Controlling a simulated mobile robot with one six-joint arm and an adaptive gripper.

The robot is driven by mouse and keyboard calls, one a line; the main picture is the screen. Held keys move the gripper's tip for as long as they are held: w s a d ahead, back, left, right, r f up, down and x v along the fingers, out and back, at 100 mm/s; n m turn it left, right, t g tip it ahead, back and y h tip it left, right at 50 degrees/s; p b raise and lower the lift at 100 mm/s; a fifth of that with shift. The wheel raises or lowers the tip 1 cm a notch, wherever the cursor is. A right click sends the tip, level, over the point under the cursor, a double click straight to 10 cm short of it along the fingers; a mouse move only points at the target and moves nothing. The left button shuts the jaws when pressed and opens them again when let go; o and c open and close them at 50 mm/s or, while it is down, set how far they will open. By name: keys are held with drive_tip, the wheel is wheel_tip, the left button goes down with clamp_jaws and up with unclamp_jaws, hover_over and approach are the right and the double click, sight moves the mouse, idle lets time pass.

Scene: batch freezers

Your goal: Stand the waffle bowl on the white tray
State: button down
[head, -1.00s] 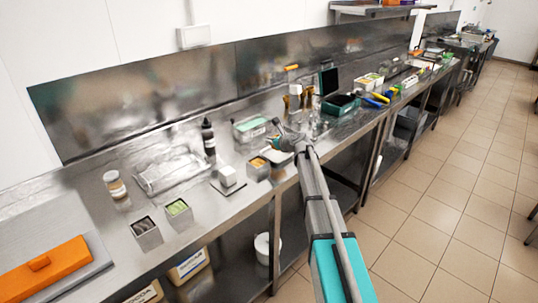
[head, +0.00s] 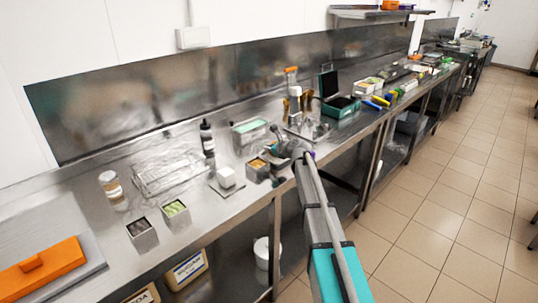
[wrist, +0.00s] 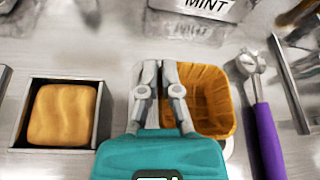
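The waffle bowl (wrist: 211,97), golden brown and ribbed, is right of centre in the wrist view, upright with its open side up. My gripper (wrist: 161,68) has its two fingers close together at the bowl's left wall, and they appear shut on that wall. The fingers and the teal gripper body hide the bowl's left and near parts. A white edge (wrist: 229,149) shows under the bowl's near right corner; I cannot tell whether it is the white tray or whether the bowl touches it. In the head view my gripper (head: 278,135) hides the bowl.
A square metal tub with tan contents (wrist: 62,114) stands to the left. A purple-handled scoop (wrist: 264,135) lies close on the right. A clear container marked MINT (wrist: 205,8) is behind. In the head view, a white block (head: 226,177) sits on a plate further left.

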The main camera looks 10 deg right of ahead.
drive_tip(key=shift+f+b, duration=0.35)
drive_tip(key=shift+f, duration=0.3)
drive_tip(key=shift+f, duration=0.15)
drive_tip(key=c, duration=0.8)
unclamp_jaws()
drive_tip(key=shift+r, duration=0.2)
drive_tip(key=shift+s+r, duration=0.1)
drive_tip(key=shift+s, duration=0.05)
drive_tip(key=p+v, duration=0.4)
drive_tip(key=v, duration=0.7)
drive_tip(key=shift+s+d+r, duration=0.1)
drive_tip(key=shift+s+d, duration=0.05)
drive_tip(key=shift+s, duration=0.1)
